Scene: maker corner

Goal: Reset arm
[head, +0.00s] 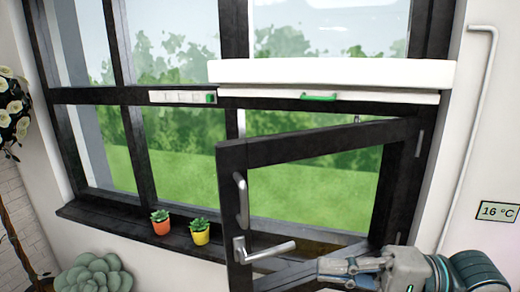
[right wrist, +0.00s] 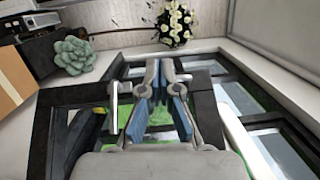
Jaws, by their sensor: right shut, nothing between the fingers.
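My right gripper (head: 326,268) is shut and empty at the lower right of the head view. It is in front of the open window sash (head: 232,160), near its bottom edge and right of the lever handle (head: 264,249). A pull bar (head: 241,199) sits higher on the same sash side. In the right wrist view my gripper's fingers (right wrist: 161,72) point away from the camera, with blue pads, and the dark sash frame (right wrist: 43,140) is to their left. I cannot tell whether the gripper touches the sash. My left gripper does not show.
A red pot (head: 161,227) and a yellow pot (head: 200,236) with small plants stand on the dark sill (head: 105,218). A large succulent (head: 93,276) is below left. White flowers (head: 12,110) are at the far left. A white pipe (head: 467,130) and a 16 °C display (head: 498,211) are on the right wall.

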